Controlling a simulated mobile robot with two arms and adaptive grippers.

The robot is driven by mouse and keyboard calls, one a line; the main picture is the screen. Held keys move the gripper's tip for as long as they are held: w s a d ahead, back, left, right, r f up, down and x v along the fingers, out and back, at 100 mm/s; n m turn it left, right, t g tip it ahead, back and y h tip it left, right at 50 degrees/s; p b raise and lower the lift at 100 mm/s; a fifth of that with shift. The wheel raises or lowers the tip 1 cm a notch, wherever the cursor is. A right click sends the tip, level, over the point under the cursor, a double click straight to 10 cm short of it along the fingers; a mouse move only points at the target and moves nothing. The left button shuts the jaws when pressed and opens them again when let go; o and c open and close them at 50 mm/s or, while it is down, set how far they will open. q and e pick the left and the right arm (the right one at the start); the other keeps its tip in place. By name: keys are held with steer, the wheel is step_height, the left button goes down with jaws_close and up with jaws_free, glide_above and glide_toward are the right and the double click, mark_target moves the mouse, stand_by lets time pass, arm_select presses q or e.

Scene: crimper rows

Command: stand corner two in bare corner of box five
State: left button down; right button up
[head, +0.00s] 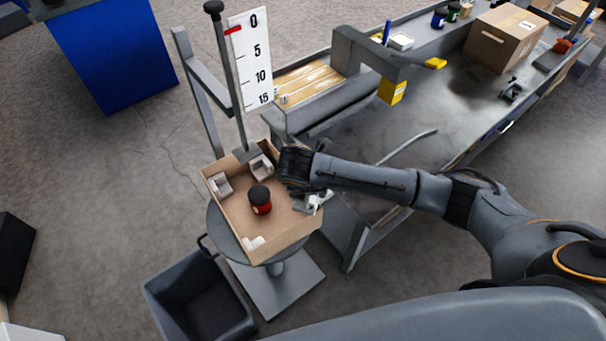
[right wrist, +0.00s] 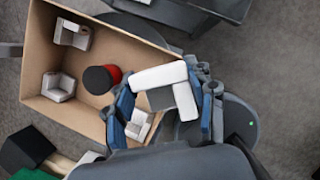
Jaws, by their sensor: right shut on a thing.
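An open cardboard box (head: 284,238) holds a red jar with a black lid (head: 260,200) near its middle. White corner pieces stand in its left corner (head: 220,186), its far corner (head: 262,167) and its near corner (head: 254,242). The right corner has no piece standing in it. My right gripper (right wrist: 168,100) is shut on a white L-shaped corner piece (right wrist: 165,77), over the box's right corner. The held piece also shows in the head view (head: 314,203), partly hidden by the gripper. I cannot tell its height above the box floor. My left gripper is out of view.
The box sits on a round grey stand (head: 228,238) beside a post with a number scale (head: 251,62). A dark grey bin (head: 200,297) stands on the floor in front. A grey workbench (head: 400,135) is behind my right arm.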

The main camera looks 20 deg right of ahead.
steer(key=m, duration=0.1)
steer(key=w+m+g+h, duration=0.1)
steer(key=m, duration=0.1)
steer(key=r+m, duration=0.1)
steer(key=shift+w+a+r+m+p, duration=0.1)
steer(key=shift+w+a+m+p, duration=0.15)
steer(key=shift+a+m+p, duration=0.15)
steer(key=m, duration=0.1)
steer(key=m+g, duration=0.1)
steer(key=m, duration=0.1)
steer(key=shift+w+r+g+h, duration=0.15)
steer(key=shift+w+g+h, duration=0.15)
steer(key=shift+h, duration=0.1)
steer(key=shift+d, duration=0.1)
steer(key=shift+f+b, duration=1.25)
steer(key=shift+f, duration=0.3)
steer(key=shift+f+b, duration=5.65)
steer(key=shift+f, duration=1.2)
